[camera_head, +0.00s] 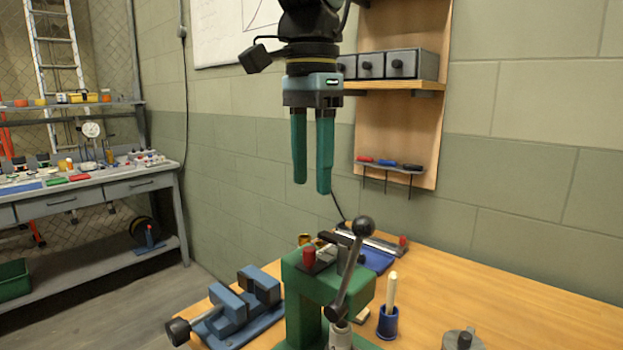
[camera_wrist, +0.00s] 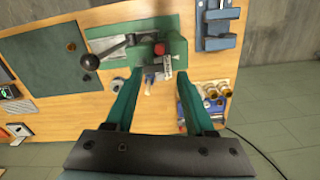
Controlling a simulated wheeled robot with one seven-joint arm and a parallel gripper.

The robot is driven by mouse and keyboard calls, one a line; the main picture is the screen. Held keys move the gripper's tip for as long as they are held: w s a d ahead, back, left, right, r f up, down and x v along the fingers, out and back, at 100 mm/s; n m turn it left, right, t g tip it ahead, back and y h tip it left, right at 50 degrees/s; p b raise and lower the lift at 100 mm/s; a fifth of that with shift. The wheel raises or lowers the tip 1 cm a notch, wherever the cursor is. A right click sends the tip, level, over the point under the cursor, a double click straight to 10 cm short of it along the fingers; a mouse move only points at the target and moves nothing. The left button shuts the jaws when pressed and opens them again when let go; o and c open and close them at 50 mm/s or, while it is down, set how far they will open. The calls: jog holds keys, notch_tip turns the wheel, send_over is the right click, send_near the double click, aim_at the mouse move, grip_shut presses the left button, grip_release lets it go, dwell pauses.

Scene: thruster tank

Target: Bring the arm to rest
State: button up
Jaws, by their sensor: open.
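My gripper (camera_head: 312,188) hangs fingers-down in the head view, above the wooden workbench (camera_head: 500,305) and in front of the block wall. Its two green fingers are apart, with nothing between them. In the wrist view my gripper (camera_wrist: 160,108) also shows open and empty, with the bench below it. A green press (camera_head: 320,280) with a ball-ended lever stands on the bench below the gripper, clear of the fingers. The press also shows in the wrist view (camera_wrist: 115,30).
A blue vise (camera_head: 236,305) sits left of the press. A blue cup (camera_head: 388,322) holding a pale stick stands to its right. A wall board with a shelf of grey drawers (camera_head: 400,64) and hanging tools (camera_head: 388,165) is close beside the gripper. A grey side bench (camera_head: 100,190) stands far left.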

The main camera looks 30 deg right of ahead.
dwell(0.3)
jog(key=w+a+f+n, duration=0.9)
jog(key=w+a+f, duration=0.5)
jog(key=w+a, duration=0.1)
jog(key=a+f+n, duration=0.3)
jog(key=a+f, duration=0.2)
jog(key=a, duration=0.4)
jog(key=a+f+n+t, duration=0.1)
jog(key=a+f+n, duration=0.3)
jog(key=a, duration=0.4)
jog(key=shift+w+a+f+t, duration=0.15)
jog(key=shift+a+f+t, duration=0.15)
jog(key=shift+a+f, duration=0.1)
